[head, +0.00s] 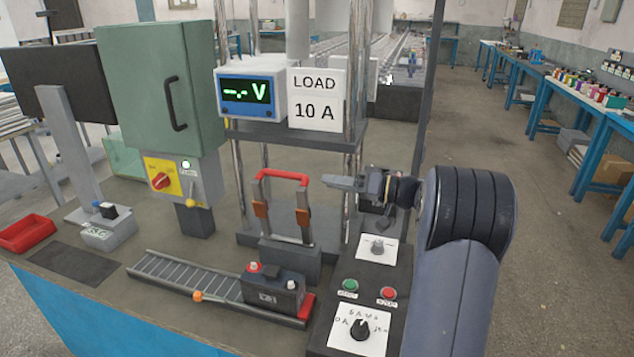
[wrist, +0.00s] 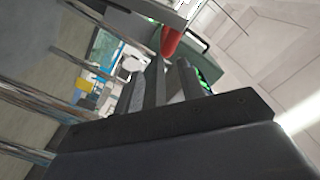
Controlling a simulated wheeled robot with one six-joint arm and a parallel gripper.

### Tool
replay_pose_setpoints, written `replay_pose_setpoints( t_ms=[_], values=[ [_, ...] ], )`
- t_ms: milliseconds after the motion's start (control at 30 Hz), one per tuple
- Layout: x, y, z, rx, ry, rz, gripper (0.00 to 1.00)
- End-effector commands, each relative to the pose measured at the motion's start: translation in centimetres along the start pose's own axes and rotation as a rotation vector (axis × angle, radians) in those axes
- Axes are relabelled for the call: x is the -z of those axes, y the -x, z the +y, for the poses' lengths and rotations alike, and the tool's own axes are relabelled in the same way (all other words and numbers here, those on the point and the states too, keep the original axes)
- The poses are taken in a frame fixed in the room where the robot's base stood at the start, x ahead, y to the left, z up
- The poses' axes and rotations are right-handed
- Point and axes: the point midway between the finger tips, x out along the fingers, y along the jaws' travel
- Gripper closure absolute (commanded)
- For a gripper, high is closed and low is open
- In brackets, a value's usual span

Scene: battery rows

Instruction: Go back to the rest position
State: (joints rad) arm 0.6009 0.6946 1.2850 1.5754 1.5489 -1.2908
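My gripper (head: 333,183) is at the end of my arm, which reaches in from the right. Its fingers point left, just right of the red-topped handle (head: 284,177), in the air above the bench. In the wrist view, the two dark fingers (wrist: 170,62) stand a little apart with nothing between them. A red part (wrist: 171,40) shows beyond their tips; the fingers appear clear of it.
A battery (head: 274,290) sits at the right end of the roller track (head: 190,280). The control box with knobs and green and red buttons (head: 368,288) lies below my arm. Metal posts, a voltmeter (head: 250,94) and a green cabinet (head: 160,85) stand behind and left.

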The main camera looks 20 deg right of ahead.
Motion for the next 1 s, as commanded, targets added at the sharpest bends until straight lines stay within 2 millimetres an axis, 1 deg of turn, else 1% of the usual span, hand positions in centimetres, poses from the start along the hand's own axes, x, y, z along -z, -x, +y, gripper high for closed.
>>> replay_pose_setpoints(
  t_ms=[67,200,433,567,667,767,1000],
  values=[
    [0.0,0.6,0.0,0.000,0.001,0.000,0.62],
    [0.1,0.8,-0.1,0.001,0.001,0.000,0.62],
    [0.1,0.7,-0.2,0.002,0.002,0.000,0.62],
    [0.2,0.0,-0.2,0.004,0.003,0.000,0.62],
    [0.2,-1.3,-0.3,0.005,0.003,-0.001,0.62],
    [0.3,-3.1,-0.4,0.007,0.003,-0.002,0.62],
    [0.3,-8.0,-0.5,0.009,0.002,-0.003,0.62]
  ],
)
